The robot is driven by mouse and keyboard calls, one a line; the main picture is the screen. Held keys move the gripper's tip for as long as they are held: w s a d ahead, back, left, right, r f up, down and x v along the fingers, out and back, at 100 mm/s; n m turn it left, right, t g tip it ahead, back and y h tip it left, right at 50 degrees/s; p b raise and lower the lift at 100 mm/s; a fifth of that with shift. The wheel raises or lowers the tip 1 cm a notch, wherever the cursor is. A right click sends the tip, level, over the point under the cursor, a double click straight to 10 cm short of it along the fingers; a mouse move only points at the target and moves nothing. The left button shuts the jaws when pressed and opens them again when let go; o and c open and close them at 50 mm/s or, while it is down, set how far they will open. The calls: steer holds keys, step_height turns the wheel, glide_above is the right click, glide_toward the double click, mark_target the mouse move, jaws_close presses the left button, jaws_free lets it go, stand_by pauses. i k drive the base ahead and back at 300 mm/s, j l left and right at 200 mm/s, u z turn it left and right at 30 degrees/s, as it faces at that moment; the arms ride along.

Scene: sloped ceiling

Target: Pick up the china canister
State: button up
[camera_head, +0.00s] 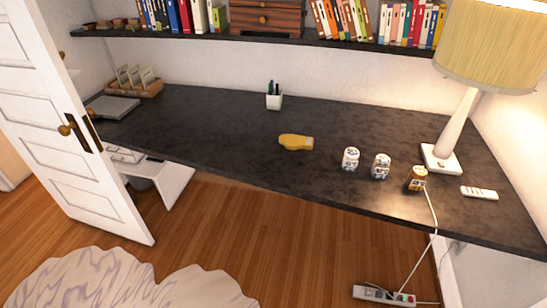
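Two small white jars with dark blue patterns stand upright on the dark desk (215,122), right of its middle and near the front edge. The left jar (350,158) and the right jar (381,166) look alike and stand a little apart. Either could be the china canister; I cannot tell which. My gripper is not in view, and nothing covers the jars.
A brown bottle (417,179), a white remote (479,193) and a lamp (442,157) are right of the jars. A yellow bottle (296,142) lies to their left. A shelf (220,34) overhangs the desk's back. An open door (62,120) stands left; a power strip (385,295) lies on the floor.

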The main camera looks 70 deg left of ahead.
mark_target(351, 156)
steer(key=u, duration=1.85)
steer(key=i+j+z, duration=0.1)
steer(key=i+z, duration=0.25)
steer(key=i+j+z, duration=0.35)
steer(key=i, duration=0.2)
steer(key=i+j+z, duration=0.35)
steer(key=i+l, duration=0.1)
